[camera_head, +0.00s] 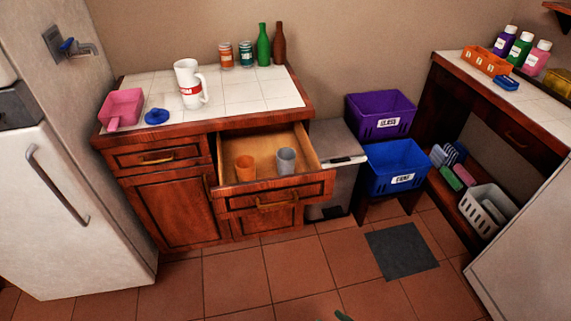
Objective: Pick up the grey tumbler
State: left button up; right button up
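The grey tumbler (287,160) stands upright in the open top-right drawer (298,185) of the wooden cabinet. An orange tumbler (245,168) stands to its left in the same drawer, with a small gap between them. The drawer is pulled out toward me, and both tumblers show above its front panel; their bases are partly hidden.
Purple (380,116) and blue (397,168) bins stand right of the cabinet. A fridge (70,215) is at left. The floor before the drawer is clear.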

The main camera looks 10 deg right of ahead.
aim_at(287, 156)
jog(key=i+j, duration=0.15)
jog(key=j, duration=0.2)
jog(key=i+j, duration=0.15)
jog(key=j, duration=0.2)
jog(key=i+j, duration=0.15)
jog(key=j, duration=0.2)
jog(key=i+j+z, duration=0.1)
jog(key=j, duration=0.25)
jog(key=i+j, duration=0.15)
jog(key=j, duration=0.2)
jog(key=i+j, duration=0.15)
jog(key=j, duration=0.2)
